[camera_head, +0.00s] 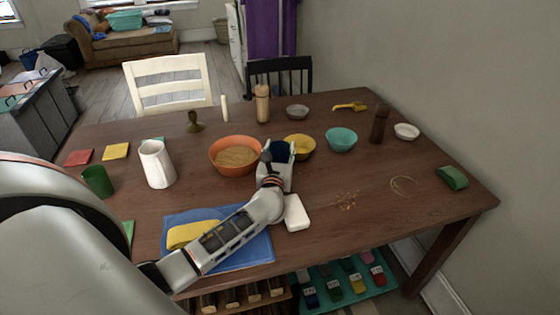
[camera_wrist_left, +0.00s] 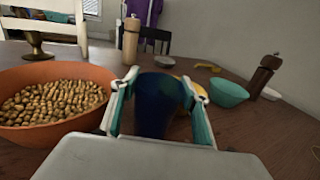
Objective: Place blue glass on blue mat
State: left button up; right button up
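The dark blue glass (camera_head: 279,151) stands on the table right of the orange bowl. It is upright between the fingers of my left gripper (camera_head: 279,147). In the left wrist view the blue glass (camera_wrist_left: 158,105) fills most of the space between the teal-padded fingertips (camera_wrist_left: 160,78). I cannot tell whether both pads touch it. Its base is hidden behind my gripper. The blue mat (camera_head: 259,250) lies at the table's near edge, partly under my left arm. A folded yellow cloth or sponge (camera_head: 185,235) lies on it. My right gripper is not in view.
The orange bowl (camera_head: 234,140) is close on the glass's left, and the yellow bowl (camera_head: 303,141) close behind it on the right. A white block (camera_head: 297,213) lies between glass and mat. A white pitcher (camera_head: 156,165) and green cup (camera_head: 98,181) stand left.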

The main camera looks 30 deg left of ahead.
pick_arm(q)
grip_shut()
jog(key=shift+r, duration=0.7)
notch_tip(320, 180, up, 19)
jog(key=p, duration=0.5)
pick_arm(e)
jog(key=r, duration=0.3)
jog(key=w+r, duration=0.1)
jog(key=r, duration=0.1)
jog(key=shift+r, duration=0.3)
pick_arm(q)
jog(key=s+d+f+m+t+h, duration=0.1)
jog(key=s+d+f+h, duration=0.3)
jog(key=s+d, duration=0.5)
jog(key=s+d+f+m+t+h, duration=0.1)
jog(key=s+d+f+m+h, duration=0.2)
jog(key=s+d, duration=0.7)
jog(key=s+m+h, duration=0.1)
jog(key=s, duration=0.2)
jog(key=shift+s+f, duration=0.4)
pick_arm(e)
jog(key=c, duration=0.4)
